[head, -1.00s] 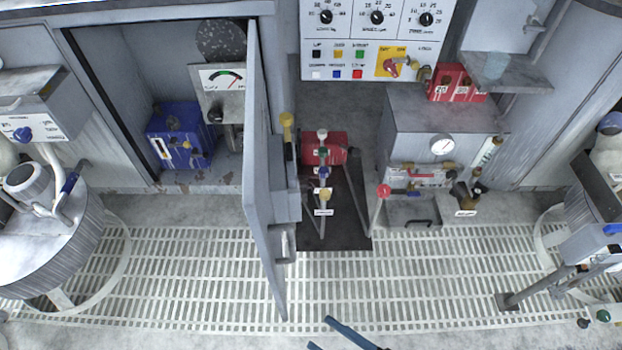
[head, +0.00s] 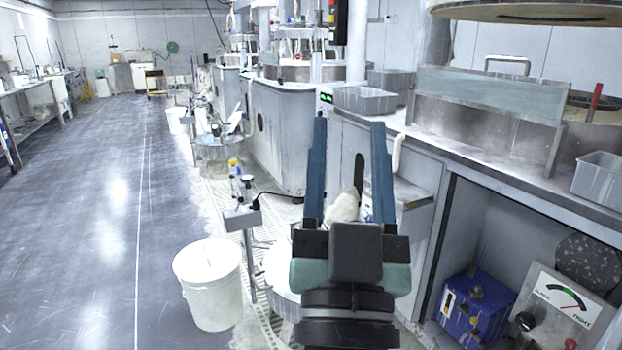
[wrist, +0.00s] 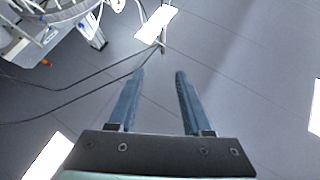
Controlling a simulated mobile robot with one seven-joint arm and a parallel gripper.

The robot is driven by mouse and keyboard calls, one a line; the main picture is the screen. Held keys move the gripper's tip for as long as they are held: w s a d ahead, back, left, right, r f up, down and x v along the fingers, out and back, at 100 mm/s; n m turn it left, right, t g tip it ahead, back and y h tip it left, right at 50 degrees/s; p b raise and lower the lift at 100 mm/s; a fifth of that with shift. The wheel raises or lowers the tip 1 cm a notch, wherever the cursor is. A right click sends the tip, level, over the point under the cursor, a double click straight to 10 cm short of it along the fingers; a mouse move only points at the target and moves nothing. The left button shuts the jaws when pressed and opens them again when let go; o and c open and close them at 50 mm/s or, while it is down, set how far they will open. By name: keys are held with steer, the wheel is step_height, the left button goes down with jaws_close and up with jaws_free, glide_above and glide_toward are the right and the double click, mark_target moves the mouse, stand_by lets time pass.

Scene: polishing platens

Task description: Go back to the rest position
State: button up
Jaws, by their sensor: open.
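My gripper (head: 348,155) stands in the middle of the head view with its two long blue fingers pointing up and well apart. It is open, and nothing shows between the fingertips. In the wrist view my gripper (wrist: 159,72) is also open and empty.
A white bucket (head: 212,290) stands on the floor at lower left. An open cabinet with a blue box (head: 478,308) and a gauge plate (head: 562,300) is at lower right. A grey bin (head: 364,100) sits on the counter. The floor aisle (head: 90,220) at left is clear.

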steer(key=s+a+r+n+t+y+p, duration=0.1)
steer(key=s+a+r, duration=0.1)
steer(key=s+r, duration=0.35)
steer(key=s+a+r+n+t+y+p, duration=0.1)
steer(key=s+a+r, duration=0.1)
steer(key=r, duration=0.7)
step_height(320, 180, up, 19)
steer(key=p, duration=1.9)
steer(key=shift+d+r+p, duration=0.15)
steer(key=shift+p, duration=0.25)
steer(key=shift+w+d, duration=0.1)
steer(key=shift+d, duration=0.05)
